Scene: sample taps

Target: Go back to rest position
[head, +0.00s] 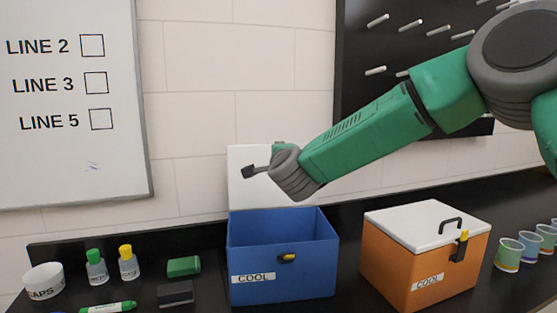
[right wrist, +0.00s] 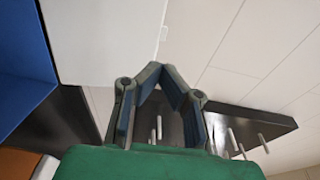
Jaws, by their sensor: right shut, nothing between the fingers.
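My right gripper (head: 252,171) hangs in the air above and in front of the open blue cooler, near its raised white lid (head: 240,192). In the right wrist view its fingers (right wrist: 164,74) come together at the tips with nothing between them. The blue cooler (head: 310,270) stands open on the black counter, with a yellow latch on its front and a "COOL" label. Its inside looks empty from here, though the bottom is hidden. The blue cooler also shows at the left of the right wrist view (right wrist: 22,65). My left gripper is in neither view.
A shut orange cooler (head: 400,262) stands right of the blue one, with several cups (head: 508,254) beyond it. Two capped bottles (head: 96,267), a caps bowl (head: 44,283), a green marker (head: 107,307) and a green block (head: 183,266) are left. A pegboard (head: 368,40) hangs behind my arm.

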